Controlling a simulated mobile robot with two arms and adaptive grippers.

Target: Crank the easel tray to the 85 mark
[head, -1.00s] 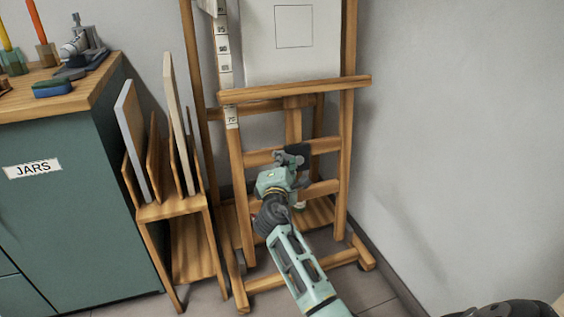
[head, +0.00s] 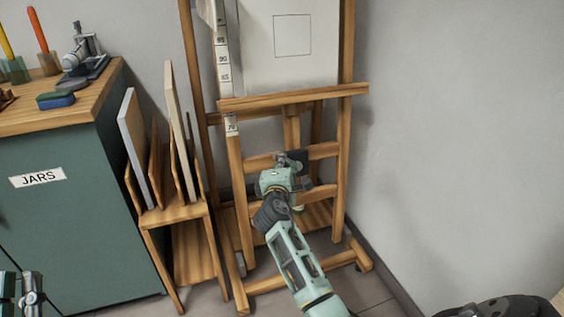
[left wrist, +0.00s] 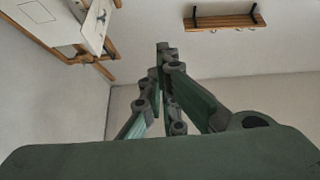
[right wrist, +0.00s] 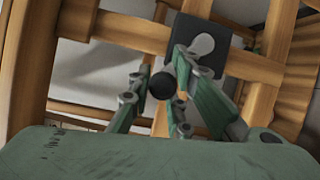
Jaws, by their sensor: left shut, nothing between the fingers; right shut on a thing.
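The wooden easel tray (head: 290,97) crosses the easel and bears a white canvas (head: 262,45). The number strip (head: 223,57) on the left upright shows 95, 90 and 85 above the tray and 70 just below it, so the tray's left end sits under the 85 mark. My right gripper (head: 284,162) is at the dark crank box (head: 298,158) below the tray. In the right wrist view, it is shut around the crank's black knob (right wrist: 163,90), beside the grey crank arm (right wrist: 201,46). My left gripper (left wrist: 165,60) is shut and empty, away from the easel.
A wooden rack (head: 175,212) with upright boards stands close left of the easel. A teal cabinet (head: 85,220) marked JARS is further left, with brushes and tools on top. A bare wall (head: 450,150) bounds the right side.

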